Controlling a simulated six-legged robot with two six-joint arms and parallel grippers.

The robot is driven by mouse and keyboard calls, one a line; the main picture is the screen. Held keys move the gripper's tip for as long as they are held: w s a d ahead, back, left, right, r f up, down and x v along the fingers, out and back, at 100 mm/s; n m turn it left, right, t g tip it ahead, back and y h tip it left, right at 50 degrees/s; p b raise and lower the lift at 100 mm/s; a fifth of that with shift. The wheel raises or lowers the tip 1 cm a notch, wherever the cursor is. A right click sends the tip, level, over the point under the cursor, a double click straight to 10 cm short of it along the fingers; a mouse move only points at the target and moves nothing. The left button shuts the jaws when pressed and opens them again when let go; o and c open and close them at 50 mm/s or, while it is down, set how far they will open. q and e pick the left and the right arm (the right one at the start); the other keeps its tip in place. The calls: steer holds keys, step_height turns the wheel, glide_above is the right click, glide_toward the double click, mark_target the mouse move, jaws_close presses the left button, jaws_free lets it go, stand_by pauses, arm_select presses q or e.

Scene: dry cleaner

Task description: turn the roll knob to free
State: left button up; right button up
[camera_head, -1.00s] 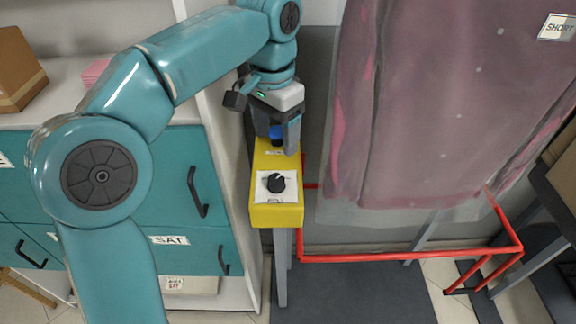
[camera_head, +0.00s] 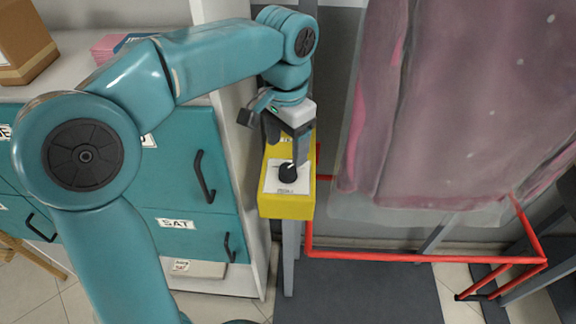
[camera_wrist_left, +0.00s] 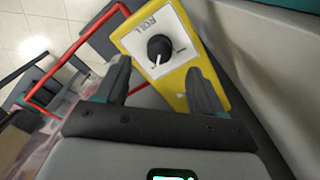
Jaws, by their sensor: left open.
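The black roll knob (camera_head: 287,172) with a white pointer line sits on a white label plate on top of the yellow control box (camera_head: 288,206). In the left wrist view the knob (camera_wrist_left: 160,50) shows beside the word ROLL, and its pointer slants across the dial; the small setting words are too blurred to read. My left gripper (camera_head: 288,150) is over the box, just behind the knob in the head view. In the left wrist view its two fingers (camera_wrist_left: 160,84) are spread apart and empty, with the knob ahead of the gap between them. My right gripper is not in view.
A red rail (camera_head: 420,258) runs right of the box, below a bagged pink garment (camera_head: 430,110). Teal drawers (camera_head: 170,180) with black handles stand to the left. A cardboard box (camera_head: 24,42) is on the counter. A grey mat (camera_head: 360,292) covers the floor in front.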

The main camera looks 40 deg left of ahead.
mark_target(287, 168)
arm_select(q)
step_height(287, 168, down, 7)
steer(key=shift+w+r, duration=0.15)
steer(key=shift+r, duration=0.05)
steer(key=c, duration=1.1)
